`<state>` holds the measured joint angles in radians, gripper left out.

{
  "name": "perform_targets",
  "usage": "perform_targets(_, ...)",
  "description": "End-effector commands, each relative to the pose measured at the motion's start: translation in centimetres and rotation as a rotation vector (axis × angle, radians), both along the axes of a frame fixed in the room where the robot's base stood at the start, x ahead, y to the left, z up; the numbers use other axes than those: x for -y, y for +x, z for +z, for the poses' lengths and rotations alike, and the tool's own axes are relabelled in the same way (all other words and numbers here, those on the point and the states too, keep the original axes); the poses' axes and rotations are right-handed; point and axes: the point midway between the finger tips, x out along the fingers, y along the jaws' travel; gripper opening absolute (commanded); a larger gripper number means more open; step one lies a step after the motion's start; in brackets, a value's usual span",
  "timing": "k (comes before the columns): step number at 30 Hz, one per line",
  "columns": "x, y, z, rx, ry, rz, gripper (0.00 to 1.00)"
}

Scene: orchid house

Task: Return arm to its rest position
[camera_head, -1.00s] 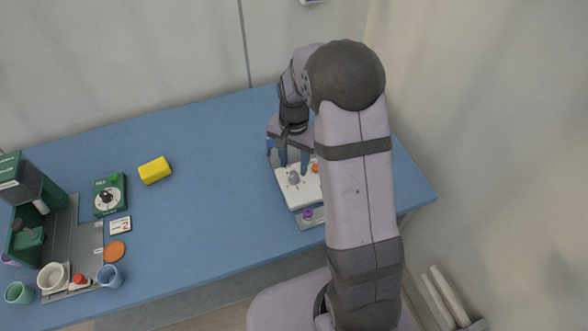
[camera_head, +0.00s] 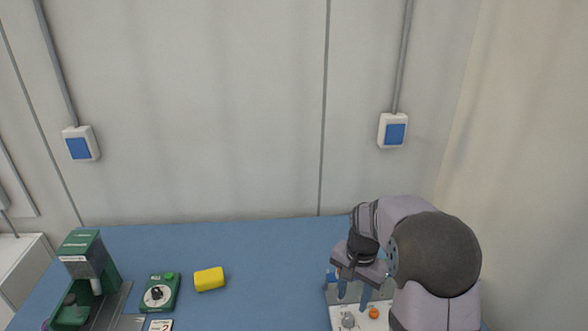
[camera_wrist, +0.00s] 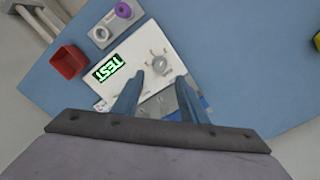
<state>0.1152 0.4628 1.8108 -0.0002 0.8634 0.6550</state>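My gripper (camera_head: 354,297) is at the right of the blue table, fingers pointing down above a white panel. In the wrist view my gripper (camera_wrist: 160,78) has its two blue-grey fingers apart with nothing between them. The knob (camera_head: 348,320) and an orange button (camera_head: 374,313) show in the head view. My arm hides the panel's right part there. I cannot tell whether the fingers touch the panel.
A red square container (camera_wrist: 69,62) and a grey plate with a purple knob (camera_wrist: 123,10) are beside the panel. The table's middle is clear; a wall rises behind.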

Motion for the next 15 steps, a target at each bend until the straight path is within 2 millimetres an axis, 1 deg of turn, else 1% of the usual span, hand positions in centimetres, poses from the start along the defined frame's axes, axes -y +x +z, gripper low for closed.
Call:
perform_targets(5, 0.1, 0.5, -0.1, 0.02, -0.005, 0.175, 0.39)
perform_targets(7, 0.0, -0.4, -0.9, 0.006, -0.003, 0.269, 0.39)
perform_targets(8, -0.1, -1.3, -1.6, -0.011, 0.002, 0.313, 0.39)
perform_targets(9, -0.3, -2.9, -2.6, -0.04, 0.01, 0.374, 0.39)
perform_targets(11, -0.6, -5.4, -3.7, -0.079, 0.026, 0.452, 0.39)
perform_targets(13, -0.9, -8.2, -4.3, -0.112, 0.042, 0.529, 0.39)
perform_targets(14, -1.1, -9.3, -4.3, -0.122, 0.047, 0.558, 0.39)
perform_targets(15, -1.4, -10.9, -4.3, -0.134, 0.054, 0.595, 0.39)
